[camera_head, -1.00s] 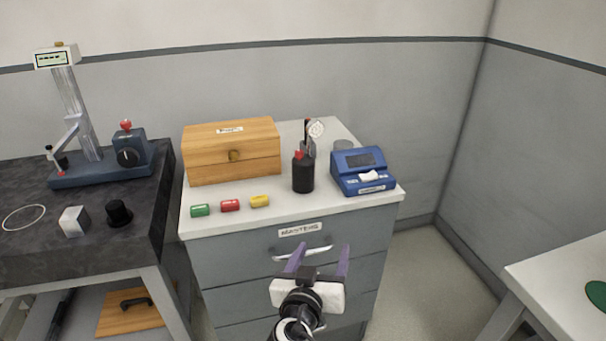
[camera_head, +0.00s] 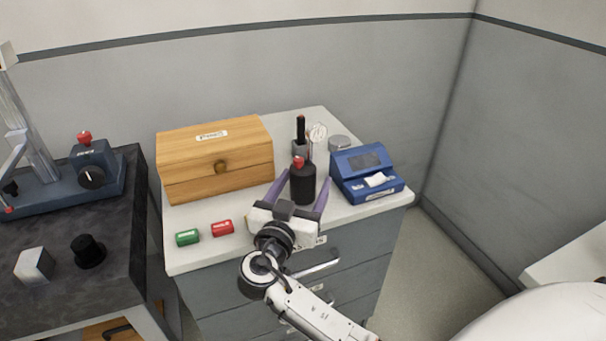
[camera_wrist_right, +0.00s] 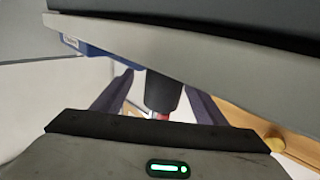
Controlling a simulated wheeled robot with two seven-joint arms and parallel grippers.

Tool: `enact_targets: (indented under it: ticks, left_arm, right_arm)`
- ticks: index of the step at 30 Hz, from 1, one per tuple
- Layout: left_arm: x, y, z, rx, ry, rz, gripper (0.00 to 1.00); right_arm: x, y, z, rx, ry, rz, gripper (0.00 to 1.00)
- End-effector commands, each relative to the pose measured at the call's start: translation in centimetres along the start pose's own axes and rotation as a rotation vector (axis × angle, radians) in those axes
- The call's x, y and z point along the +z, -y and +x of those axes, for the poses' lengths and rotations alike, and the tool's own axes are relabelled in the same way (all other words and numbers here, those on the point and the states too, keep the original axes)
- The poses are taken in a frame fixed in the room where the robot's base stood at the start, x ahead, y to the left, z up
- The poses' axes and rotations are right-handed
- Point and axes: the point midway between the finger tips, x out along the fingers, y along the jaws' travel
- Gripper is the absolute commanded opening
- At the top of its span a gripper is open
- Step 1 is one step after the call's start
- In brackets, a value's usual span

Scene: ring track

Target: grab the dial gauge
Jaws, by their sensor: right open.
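The dial gauge (camera_head: 319,131), with a round white face on a thin stem, stands upright among tools in a grey cup (camera_head: 299,149) at the back of the cabinet top. My right gripper (camera_head: 303,184) is open, its purple fingers reaching over the cabinet's front edge, one on either side of a black bottle (camera_head: 304,186) with a red cap. The bottle stands between the gripper and the cup and partly hides the cup. In the right wrist view the bottle (camera_wrist_right: 162,92) shows between the fingers; the gauge cannot be made out there. My left gripper is not in view.
A wooden box (camera_head: 215,165) stands left of the bottle and a blue device (camera_head: 366,176) right of it. A round grey piece (camera_head: 339,142) lies behind the device. Green (camera_head: 187,237) and red (camera_head: 222,228) blocks lie at the front left. A dark bench is further left.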

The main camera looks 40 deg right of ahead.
Motion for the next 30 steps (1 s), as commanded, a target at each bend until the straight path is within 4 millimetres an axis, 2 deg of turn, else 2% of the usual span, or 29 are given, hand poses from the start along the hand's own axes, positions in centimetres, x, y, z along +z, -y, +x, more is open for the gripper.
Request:
enact_targets:
  ticks: [10, 14, 20, 30]
  left_arm:
    - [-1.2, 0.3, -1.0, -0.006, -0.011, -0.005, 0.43]
    - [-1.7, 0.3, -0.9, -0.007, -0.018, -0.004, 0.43]
    - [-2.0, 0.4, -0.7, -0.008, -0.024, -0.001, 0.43]
    - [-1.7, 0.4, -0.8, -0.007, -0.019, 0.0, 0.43]
  right_arm:
    - [0.3, 0.6, 4.6, 0.0, -0.001, -0.002, 0.66]
    - [0.5, 0.6, 5.3, -0.002, 0.001, -0.002, 0.66]
    - [0.5, 0.6, 5.3, -0.002, 0.002, -0.001, 0.66]
    - [0.5, 0.6, 5.3, -0.002, 0.002, -0.001, 0.08]
